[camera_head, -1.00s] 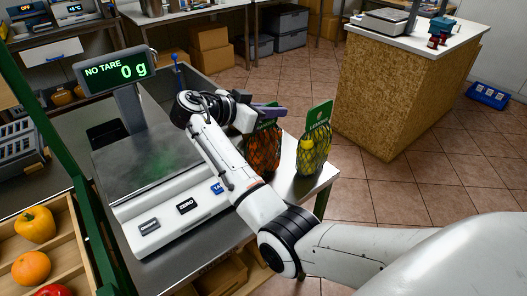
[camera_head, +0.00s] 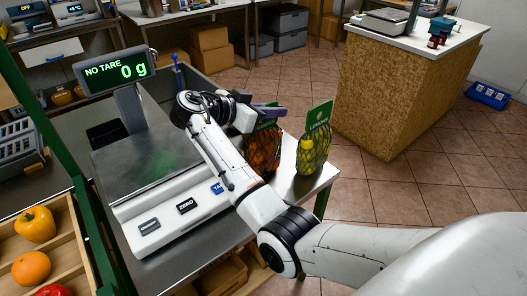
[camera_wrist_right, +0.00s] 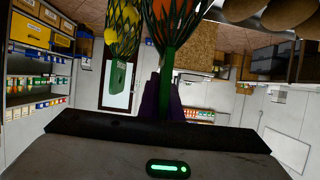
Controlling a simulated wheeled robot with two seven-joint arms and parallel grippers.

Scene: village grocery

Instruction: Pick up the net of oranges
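The net of oranges (camera_head: 263,152) is at the metal counter's right end, partly hidden behind my right arm. My right gripper (camera_head: 266,111) is at its top. In the right wrist view, the purple fingers (camera_wrist_right: 162,102) are close together on the gathered green neck of the net (camera_wrist_right: 170,52), with orange fruit above it in the picture. I cannot tell whether the net's bottom touches the counter. My left gripper is not in view.
A net of lemons (camera_head: 313,150) with a green tag stands just right of the oranges. A scale (camera_head: 150,165) reading 0 g is to the left. A wooden crate (camera_head: 75,240) holds a yellow pepper and other produce. A chipboard counter (camera_head: 395,95) stands beyond tiled floor.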

